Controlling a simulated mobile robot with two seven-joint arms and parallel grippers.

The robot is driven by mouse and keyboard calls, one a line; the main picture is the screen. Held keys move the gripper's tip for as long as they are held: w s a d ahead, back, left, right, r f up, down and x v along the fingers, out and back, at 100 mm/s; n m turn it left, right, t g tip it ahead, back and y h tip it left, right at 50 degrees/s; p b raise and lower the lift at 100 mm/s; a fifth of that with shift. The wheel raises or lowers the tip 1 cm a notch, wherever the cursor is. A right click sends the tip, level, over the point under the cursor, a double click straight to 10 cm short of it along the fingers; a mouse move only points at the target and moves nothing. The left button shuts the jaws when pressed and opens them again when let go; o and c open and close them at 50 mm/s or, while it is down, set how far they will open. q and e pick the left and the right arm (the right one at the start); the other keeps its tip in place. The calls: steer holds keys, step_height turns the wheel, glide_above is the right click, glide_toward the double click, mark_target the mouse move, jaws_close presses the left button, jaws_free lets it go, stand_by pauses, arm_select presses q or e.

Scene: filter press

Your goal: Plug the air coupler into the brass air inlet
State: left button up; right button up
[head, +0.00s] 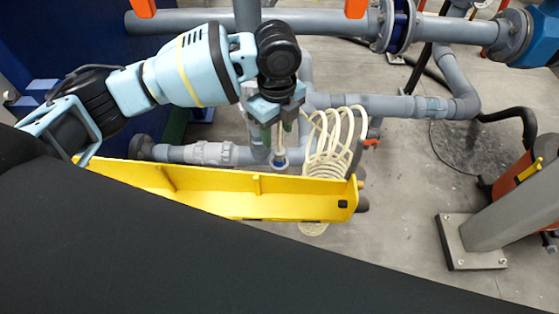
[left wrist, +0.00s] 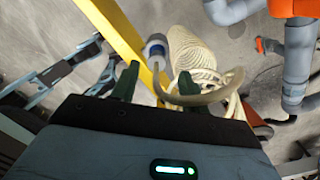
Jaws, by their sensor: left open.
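The air coupler (head: 280,160) is a small blue and grey piece at the end of a cream hose, just beyond the yellow beam. It also shows in the left wrist view (left wrist: 156,46), beyond my fingertips. My left gripper (head: 278,128) points down above the coupler. Its dark green fingers also show in the left wrist view (left wrist: 157,82). They are open, and the hose behind the coupler passes between or just in front of them; I cannot tell if it touches. I cannot make out the brass air inlet in either view. My right gripper is not in view.
The yellow beam (head: 215,194) runs close beside the coupler. The coiled cream hose (head: 333,140) hangs just right of my gripper. Grey pipes (head: 400,106) lie behind. A grey post (head: 515,215) stands at the right, with open floor before it.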

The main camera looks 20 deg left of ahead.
mark_target(279, 150)
arm_select(q)
steer(key=shift+f, duration=0.1)
steer(key=shift+f, duration=1.2)
steer(key=shift+s+d+f, duration=0.15)
steer(key=shift+s+f, duration=0.05)
steer(key=shift+f, duration=1.1)
steer(key=shift+s+d+f, duration=0.15)
steer(key=shift+f, duration=1.15)
steer(key=c, duration=0.9)
steer(key=shift+o, duration=0.2)
step_height(279, 150, up, 10)
steer(key=shift+r, duration=0.1)
